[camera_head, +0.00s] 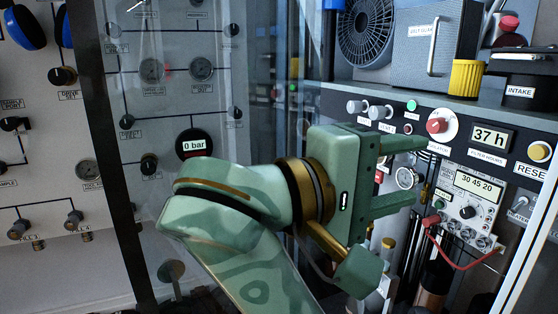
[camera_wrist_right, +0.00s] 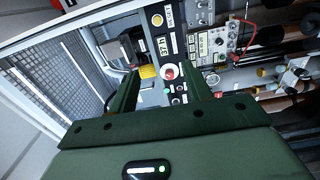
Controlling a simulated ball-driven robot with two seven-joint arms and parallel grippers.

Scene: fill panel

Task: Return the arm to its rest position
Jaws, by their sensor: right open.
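My right gripper (camera_head: 408,174) is in the middle of the head view, a green body with two parallel fingers pointing right. The fingers are apart with nothing between them. It is in front of the lower part of the control panel (camera_head: 455,120), and its fingers hide part of that panel. In the right wrist view my right gripper (camera_wrist_right: 165,95) shows two spread fingers, with the panel's red knob (camera_wrist_right: 169,73) seen between them. My left gripper does not show in either view.
A glass-fronted panel with a "0 bar" gauge (camera_head: 194,144) stands to the left. A yellow knob (camera_head: 466,78) and a grey box (camera_head: 432,45) sit on the shelf above. A multimeter (camera_head: 466,208) with a red cable (camera_head: 462,262) is at the right, near a white frame edge (camera_head: 528,245).

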